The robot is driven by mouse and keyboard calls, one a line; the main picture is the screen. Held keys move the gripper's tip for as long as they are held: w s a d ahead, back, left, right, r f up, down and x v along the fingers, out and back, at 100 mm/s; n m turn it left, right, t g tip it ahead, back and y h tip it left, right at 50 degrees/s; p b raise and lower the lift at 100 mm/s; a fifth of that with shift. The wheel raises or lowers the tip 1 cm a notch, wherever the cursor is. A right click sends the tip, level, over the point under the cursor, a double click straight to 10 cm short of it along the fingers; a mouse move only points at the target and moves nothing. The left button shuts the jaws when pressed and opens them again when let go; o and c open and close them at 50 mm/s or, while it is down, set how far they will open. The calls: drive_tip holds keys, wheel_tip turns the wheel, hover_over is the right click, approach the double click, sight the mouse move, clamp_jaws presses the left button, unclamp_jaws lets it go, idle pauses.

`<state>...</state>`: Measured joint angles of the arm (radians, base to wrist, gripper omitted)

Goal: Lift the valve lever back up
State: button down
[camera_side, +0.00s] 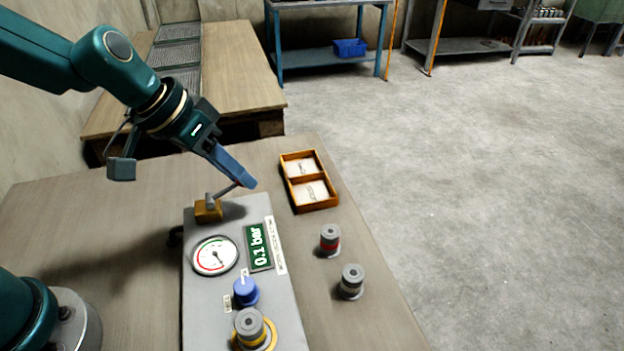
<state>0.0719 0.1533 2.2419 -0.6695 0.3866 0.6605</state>
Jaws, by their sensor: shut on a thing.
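The valve lever (224,191) is a thin grey bar on a yellow valve block (208,211) at the far end of the grey control panel (211,312). It slants up to the right from its pivot toward my fingers. My gripper (247,181) is above the far end of the panel, its blue-grey fingers shut on the lever's outer end. The fingers partly hide that end. The round gauge (215,255) sits below the valve, and the green display (258,246) beside it reads 0.1 bar.
A blue knob (246,291) and a grey cylinder with a yellow ring (250,327) are on the panel's near part. Right of the panel stand a red-banded cylinder (330,240) and a grey one (351,281). An orange two-compartment tray (309,181) lies behind them.

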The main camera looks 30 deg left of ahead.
drive_tip(key=c, duration=0.7)
unclamp_jaws()
drive_tip(key=shift+o, duration=0.2)
drive_tip(key=shift+r, duration=0.15)
drive_tip(key=shift+v, duration=2.45)
drive_tip(key=s+a+r+t+y, duration=0.1)
drive_tip(key=s+r+t, duration=0.1)
drive_tip(key=s+r, duration=0.35)
drive_tip(key=s+a+f+n+g+y, duration=0.1)
drive_tip(key=s+a+f+y, duration=0.1)
drive_tip(key=s+a+f, duration=0.2)
drive_tip(key=s, duration=0.3)
drive_tip(key=shift+s+n, duration=0.25)
drive_tip(key=shift+n, duration=0.15)
